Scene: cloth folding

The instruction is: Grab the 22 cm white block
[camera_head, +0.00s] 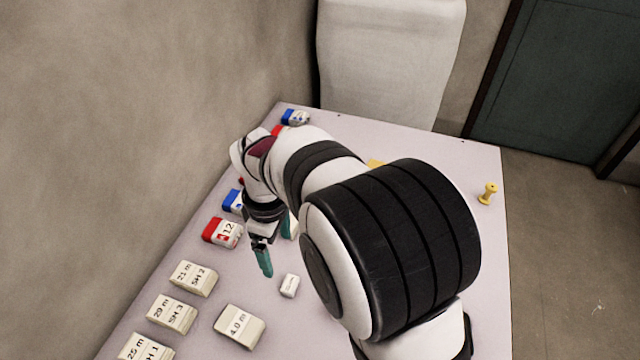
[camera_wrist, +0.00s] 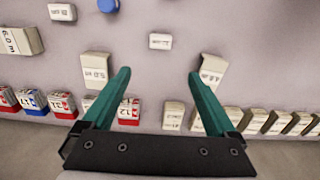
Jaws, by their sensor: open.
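My gripper (camera_head: 279,254) points down over the table, its teal fingers spread, with nothing between them. It also shows in the wrist view (camera_wrist: 158,73). No label that I can read says 22 cm, so I cannot tell which white block is the named one. A small white block (camera_head: 289,285) lies near the fingertips in the head view. In the wrist view a small white block (camera_wrist: 160,41) lies beyond the gap between the fingertips, and another (camera_wrist: 62,12) at the upper left. Larger labelled white blocks (camera_wrist: 95,70) and (camera_wrist: 212,70) lie near the two fingertips.
Labelled white blocks (camera_head: 195,278) line the table's left side nearer the camera, with a 4.0 m block (camera_head: 240,326) beside them. Red-and-white (camera_head: 222,232) and blue-and-white blocks (camera_head: 233,200) stand farther back. A yellow peg (camera_head: 488,193) stands at the right edge. My arm hides the table's middle.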

